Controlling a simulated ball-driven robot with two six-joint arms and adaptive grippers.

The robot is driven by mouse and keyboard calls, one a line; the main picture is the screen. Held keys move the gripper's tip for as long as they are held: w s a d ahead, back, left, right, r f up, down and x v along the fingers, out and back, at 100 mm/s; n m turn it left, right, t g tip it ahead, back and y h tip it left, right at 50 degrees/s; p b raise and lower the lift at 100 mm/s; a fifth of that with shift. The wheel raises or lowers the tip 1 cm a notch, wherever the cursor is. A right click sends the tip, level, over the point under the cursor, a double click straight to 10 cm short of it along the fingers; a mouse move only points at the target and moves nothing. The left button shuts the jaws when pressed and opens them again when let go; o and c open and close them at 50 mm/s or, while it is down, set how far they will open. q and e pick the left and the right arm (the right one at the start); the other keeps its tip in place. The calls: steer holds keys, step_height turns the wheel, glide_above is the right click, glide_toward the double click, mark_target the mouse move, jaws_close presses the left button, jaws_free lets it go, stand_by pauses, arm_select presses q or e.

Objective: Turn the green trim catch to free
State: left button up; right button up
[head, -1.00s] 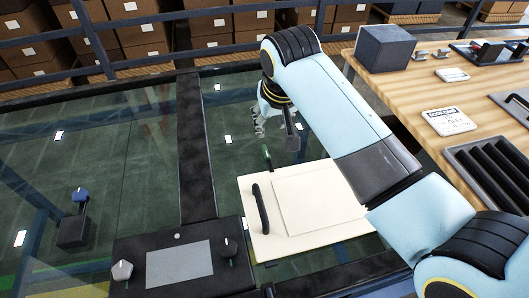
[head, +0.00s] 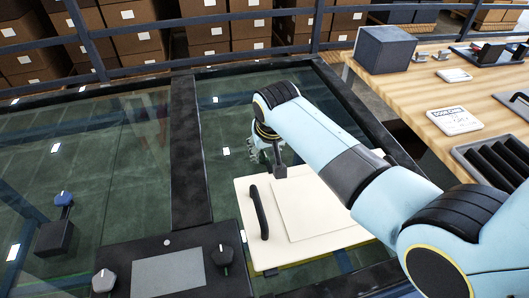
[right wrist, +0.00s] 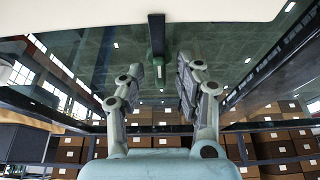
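The green trim catch (right wrist: 157,40) shows at the top middle of the right wrist view, with a dark part above it at the edge of the pale panel. In the head view it is hidden behind my right gripper. My right gripper (head: 266,158) is at the far edge of the cream panel (head: 330,240). My left gripper is not in view.
The cream panel has a black handle (head: 258,212). A blue-topped lever (head: 63,199) is at left. A wooden bench (head: 450,80) is at right, with dark frame bars (head: 190,150) around the glass.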

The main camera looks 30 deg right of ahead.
steer(key=shift+w+f, duration=0.15)
steer(key=shift+f, duration=0.2)
jaws_close()
